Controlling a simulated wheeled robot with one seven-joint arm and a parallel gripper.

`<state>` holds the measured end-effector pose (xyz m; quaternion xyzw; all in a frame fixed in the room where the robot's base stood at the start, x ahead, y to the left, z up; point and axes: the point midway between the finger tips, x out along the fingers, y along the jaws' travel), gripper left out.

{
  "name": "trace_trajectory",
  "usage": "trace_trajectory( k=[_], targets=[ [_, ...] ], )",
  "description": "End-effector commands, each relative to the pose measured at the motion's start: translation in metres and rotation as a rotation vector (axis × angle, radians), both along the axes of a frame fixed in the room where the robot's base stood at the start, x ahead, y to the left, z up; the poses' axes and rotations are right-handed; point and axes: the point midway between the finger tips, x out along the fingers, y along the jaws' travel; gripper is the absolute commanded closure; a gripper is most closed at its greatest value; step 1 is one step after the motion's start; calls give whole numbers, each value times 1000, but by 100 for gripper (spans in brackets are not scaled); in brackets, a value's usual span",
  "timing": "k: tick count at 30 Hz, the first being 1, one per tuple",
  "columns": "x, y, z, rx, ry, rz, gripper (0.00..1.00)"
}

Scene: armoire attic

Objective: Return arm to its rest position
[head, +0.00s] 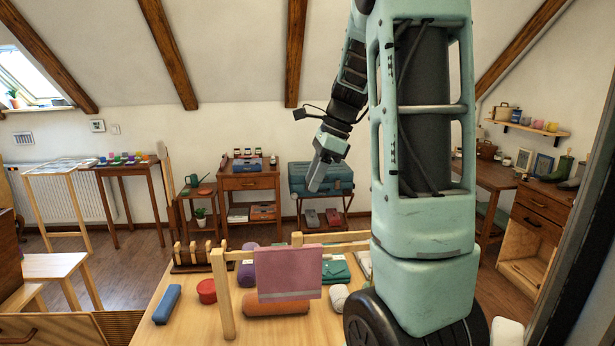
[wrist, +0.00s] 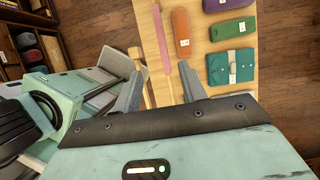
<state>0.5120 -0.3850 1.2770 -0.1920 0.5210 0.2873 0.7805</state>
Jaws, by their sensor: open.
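My gripper (head: 316,180) hangs in the air at the end of my raised, folded arm, above and behind the table in the head view. In the wrist view its two fingers (wrist: 162,93) are spread apart with nothing held between them. A pink cloth (head: 288,272) hangs over the bar of a wooden rack (head: 226,310) on the table. It shows edge-on in the wrist view (wrist: 161,40), beyond the fingers. My gripper is apart from the cloth and the rack.
The wooden table (head: 160,335) bears a blue case (head: 167,304), a red round container (head: 206,291), an orange roll (head: 277,304) and a teal pouch (wrist: 232,66). A side table with a teal toolbox (head: 321,178) stands at the back wall. Open floor lies between.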

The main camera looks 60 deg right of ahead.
Motion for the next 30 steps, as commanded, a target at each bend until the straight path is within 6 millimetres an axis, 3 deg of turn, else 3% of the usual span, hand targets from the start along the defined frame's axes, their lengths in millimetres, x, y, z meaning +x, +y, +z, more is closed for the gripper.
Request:
trace_trajectory(
  k=[10,14,17,22,26,30],
  targets=[
    [0,0,0,0,0,0,58],
    [15,29,-8,-22,-5,140,58],
    [35,81,-22,-66,-21,391,58],
    [48,200,-51,-171,-80,999,58],
    [29,290,-74,-254,-147,1510,58],
    [-20,374,-100,-340,-248,2098,58]
  ],
)
